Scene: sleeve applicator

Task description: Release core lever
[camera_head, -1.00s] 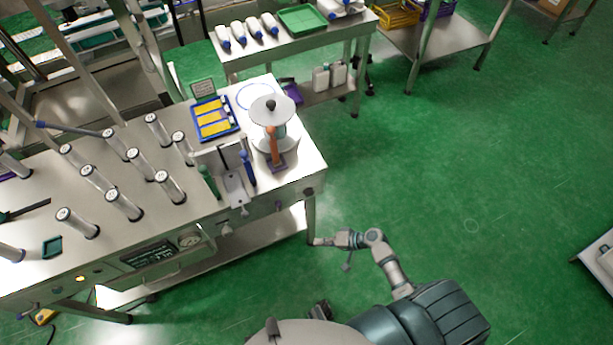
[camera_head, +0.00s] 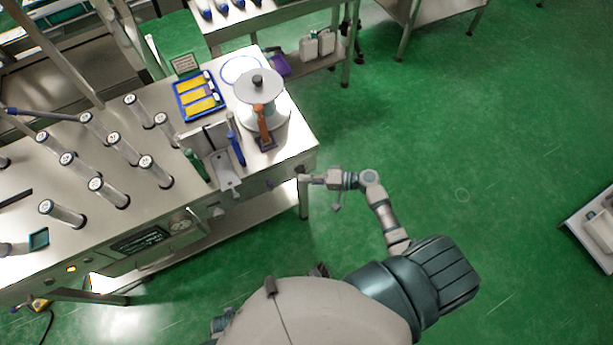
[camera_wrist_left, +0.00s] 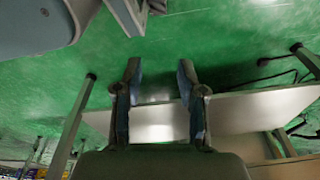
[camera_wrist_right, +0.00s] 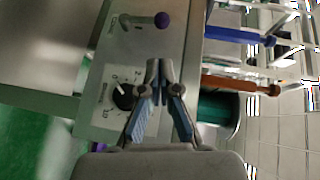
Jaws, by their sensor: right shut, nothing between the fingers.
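My right gripper (camera_wrist_right: 159,66) is shut and empty, apart from the knob. In the head view it is beside the bench's front right corner (camera_head: 305,179). My left gripper (camera_wrist_left: 159,72) is open and empty above the floor in the left wrist view.
A black dial (camera_wrist_right: 123,96) sits close to the right fingers.

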